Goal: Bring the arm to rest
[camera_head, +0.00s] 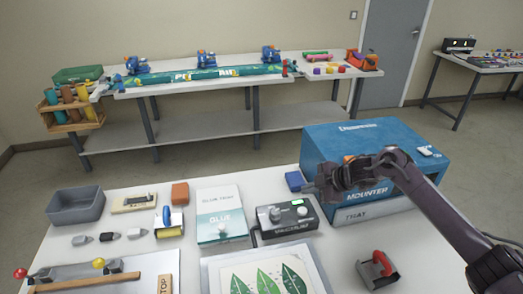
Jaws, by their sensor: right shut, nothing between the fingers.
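My right arm (435,205) comes in from the lower right and bends in front of the blue mounter machine (325,143). My right gripper (311,188) points left, shut and empty, above the white table near the machine's front left corner. It hides part of the machine's front. A small blue block (294,181) lies just left of the gripper; I cannot tell whether they touch. My left arm and gripper are not in view.
On the white table (340,245) stand a dark control box (286,220), a glue box (219,213), a leaf print (265,278), a red-handled tool (378,268) and a grey bin (76,206). A long bench (225,86) stands behind, across open floor.

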